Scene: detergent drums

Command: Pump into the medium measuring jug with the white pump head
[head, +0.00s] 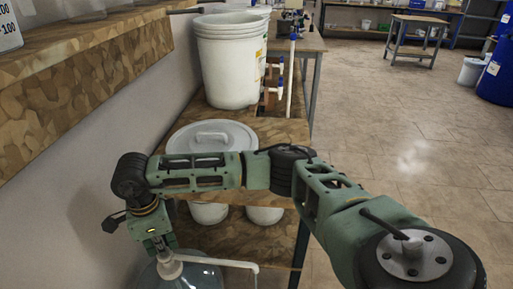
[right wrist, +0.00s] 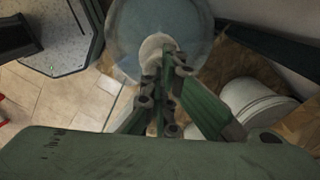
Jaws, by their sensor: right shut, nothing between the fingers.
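A white pump head (head: 172,268) sits on a clear bluish drum (head: 195,277) at the bottom of the head view. Its thin spout points right. My right gripper (head: 161,249) points down from above, its fingers shut and empty, at or just over the top of the pump head; whether they touch, I cannot tell. In the right wrist view, the shut fingers (right wrist: 165,90) overlap the round white pump head (right wrist: 155,44), with the drum (right wrist: 190,22) behind. I cannot make out the medium measuring jug under the spout. My left gripper is not in view.
White stacked buckets (head: 228,65) and a white lid (head: 211,136) are on the wooden bench. A wooden shelf (head: 90,65) runs along the left wall, bearing a container marked 100 (head: 8,28).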

